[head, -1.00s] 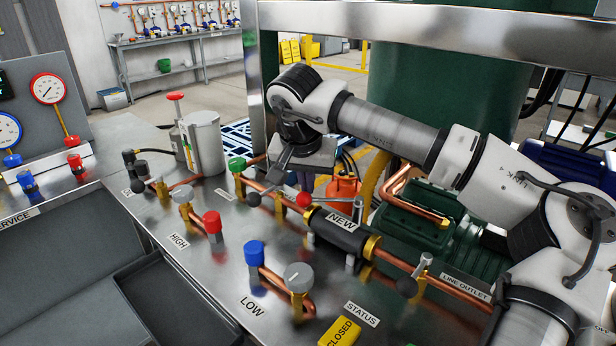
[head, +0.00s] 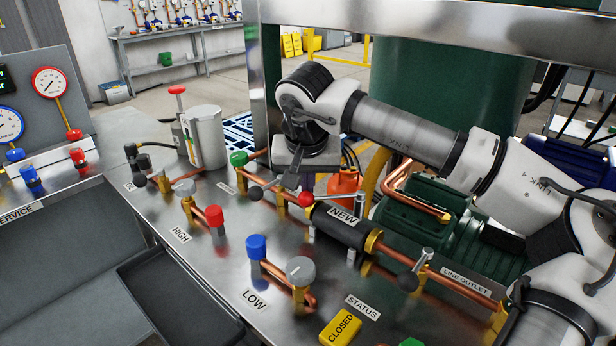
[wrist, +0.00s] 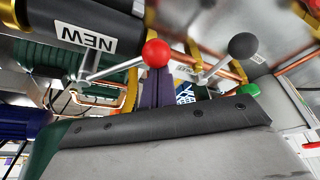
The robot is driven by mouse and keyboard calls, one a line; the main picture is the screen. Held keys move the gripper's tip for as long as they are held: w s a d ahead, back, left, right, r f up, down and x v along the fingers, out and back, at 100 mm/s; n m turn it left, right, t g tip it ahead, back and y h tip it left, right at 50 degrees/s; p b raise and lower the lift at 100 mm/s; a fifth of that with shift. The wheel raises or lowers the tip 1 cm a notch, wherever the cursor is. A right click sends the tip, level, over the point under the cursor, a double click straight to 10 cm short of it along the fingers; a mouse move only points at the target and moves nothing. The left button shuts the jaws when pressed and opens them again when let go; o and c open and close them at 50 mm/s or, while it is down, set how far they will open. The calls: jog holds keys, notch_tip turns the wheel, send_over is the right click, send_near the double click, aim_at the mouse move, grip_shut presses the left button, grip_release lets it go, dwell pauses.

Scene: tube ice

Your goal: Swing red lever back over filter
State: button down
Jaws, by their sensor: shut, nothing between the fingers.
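The red-knobbed lever (head: 306,199) has its ball at the left end of the filter, with a thin metal rod running right, above the filter. In the wrist view the red ball (wrist: 156,53) is near the middle, its rod slanting left towards the filter. The filter (head: 332,231) is a dark cylinder labelled NEW in the copper line; it also shows in the wrist view (wrist: 60,15). My gripper (head: 291,182) is shut and empty, pointing down just left of and above the red ball. I cannot tell whether it touches the ball.
Black-knobbed levers stand at the line's left (head: 256,193) and right (head: 408,281). A green-knobbed valve (head: 238,159) is behind on the left. Red (head: 214,216) and blue (head: 256,246) capped valves stand in front. A green compressor (head: 440,225) lies behind the filter.

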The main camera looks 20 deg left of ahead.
aim_at(309, 197)
jog(key=s+n, duration=0.1)
jog(key=s+d+n, duration=0.1)
jog(key=n+y, duration=0.1)
jog(key=shift+s+d+n+g, duration=0.25)
jog(key=shift+s+n+g, duration=0.05)
jog(key=shift+s, duration=0.1)
jog(key=shift+s+d+f+b, duration=0.1)
jog(key=shift+s+d+b, duration=0.35)
jog(key=shift+s+d, duration=0.25)
jog(key=shift+s+d+b, duration=0.35)
jog(key=shift+s+d, duration=0.3)
jog(key=shift+d, duration=0.15)
